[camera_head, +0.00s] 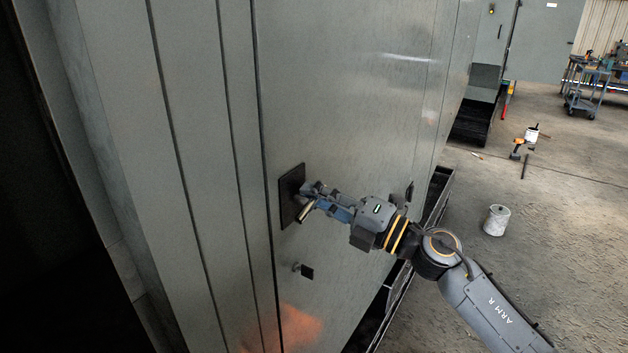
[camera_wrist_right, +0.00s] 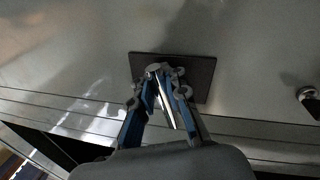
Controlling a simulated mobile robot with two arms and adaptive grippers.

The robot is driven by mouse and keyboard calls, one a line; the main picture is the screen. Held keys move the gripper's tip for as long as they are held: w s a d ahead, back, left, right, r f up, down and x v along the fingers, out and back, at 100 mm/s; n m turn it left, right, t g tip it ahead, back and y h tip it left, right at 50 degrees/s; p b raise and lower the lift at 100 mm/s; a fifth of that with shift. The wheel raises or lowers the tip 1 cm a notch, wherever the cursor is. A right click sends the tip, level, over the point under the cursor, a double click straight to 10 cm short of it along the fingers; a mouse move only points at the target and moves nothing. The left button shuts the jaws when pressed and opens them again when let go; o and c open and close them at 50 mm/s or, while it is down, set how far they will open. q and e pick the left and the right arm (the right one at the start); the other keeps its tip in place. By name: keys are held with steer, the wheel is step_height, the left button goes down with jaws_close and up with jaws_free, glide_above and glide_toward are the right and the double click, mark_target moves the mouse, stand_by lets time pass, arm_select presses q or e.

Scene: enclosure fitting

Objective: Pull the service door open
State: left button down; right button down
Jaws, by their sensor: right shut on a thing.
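The service door (camera_head: 350,95) is a tall grey metal panel that looks flush with its frame in the head view. A black plate (camera_head: 290,190) with a metal handle (camera_head: 306,212) is mounted near its left edge. My right gripper (camera_head: 308,192) is at this plate, shut on the handle. In the right wrist view the black plate (camera_wrist_right: 203,78) lies behind the fingers of the right gripper (camera_wrist_right: 165,75), and the shiny handle (camera_wrist_right: 163,108) shows between them. The fingers hide part of the handle. My left gripper is in neither view.
A small knob (camera_head: 297,267) sits below the plate; it also shows in the wrist view (camera_wrist_right: 306,94). A white can (camera_head: 496,220) and a drill (camera_head: 517,150) are on the concrete floor at right. A blue cart (camera_head: 586,92) stands farther back. The floor at right has free room.

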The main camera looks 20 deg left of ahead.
steer(key=shift+w+f+m+t+p, duration=0.1)
steer(key=shift+f+m+t+p, duration=0.15)
steer(key=shift+m+p, duration=0.75)
steer(key=shift+m, duration=0.3)
steer(key=shift+f, duration=0.15)
steer(key=w+d+n+g+b, duration=0.2)
steer(key=d+b, duration=0.8)
steer(key=d, duration=2.6)
steer(key=shift+w+d+f+g, duration=0.15)
steer(key=shift+w+d+g, duration=0.1)
steer(key=shift+w+g, duration=0.9)
